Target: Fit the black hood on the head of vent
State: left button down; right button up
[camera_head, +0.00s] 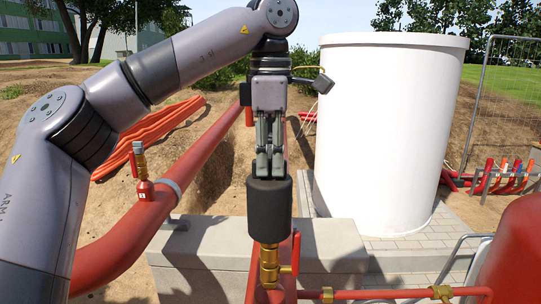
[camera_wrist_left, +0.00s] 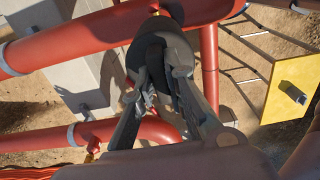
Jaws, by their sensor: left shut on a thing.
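The black hood (camera_head: 270,212), a dark upright cylinder, is in the middle of the head view. My left gripper (camera_head: 268,165) points down and is shut on the hood's upper end. In the left wrist view the hood (camera_wrist_left: 152,50) shows between the fingers. A brass vent (camera_head: 269,266) stands upright on a red pipe directly below the hood in the head view. The hood's lower edge meets the top of the brass in the picture. The hood hides the vent's head, so I cannot tell how far it sits over it. My right gripper is not in view.
A second brass-topped fitting (camera_head: 143,172) stands on the large red pipe (camera_head: 175,185) to the left. A white tank (camera_head: 385,130) stands behind on the right. A concrete block (camera_head: 215,240) lies behind the vent. A red rounded vessel (camera_head: 515,255) is at the right edge.

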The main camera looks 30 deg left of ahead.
aim_at(271, 177)
pick_arm(q)
jog(key=shift+f+b, duration=1.15)
jog(key=shift+f, duration=0.7)
jog(key=shift+p, duration=0.35)
jog(key=shift+f, duration=0.25)
jog(key=shift+f+b, duration=1.5)
jog(key=shift+f, duration=0.4)
jog(key=c, duration=1.5)
grip_release()
jog(key=shift+c, duration=0.2)
